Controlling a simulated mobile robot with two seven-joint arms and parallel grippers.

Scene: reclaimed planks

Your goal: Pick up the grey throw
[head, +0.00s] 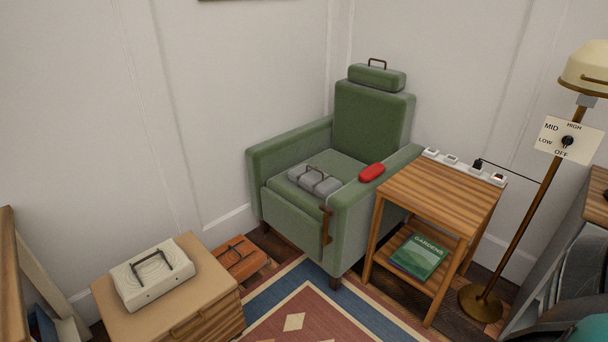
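The grey throw (315,180) is a folded grey bundle with a dark handle on top. It lies on the seat of the green armchair (372,121) in the corner, between the armrests. Neither of my grippers shows in the head view.
A slatted side table (440,192) with a green book (419,256) and a floor lamp (540,208) stand to the right. A tan chest (175,306) bearing a cream bundle (152,274), and an orange bundle (238,259), are front left. The patterned rug (300,307) is clear.

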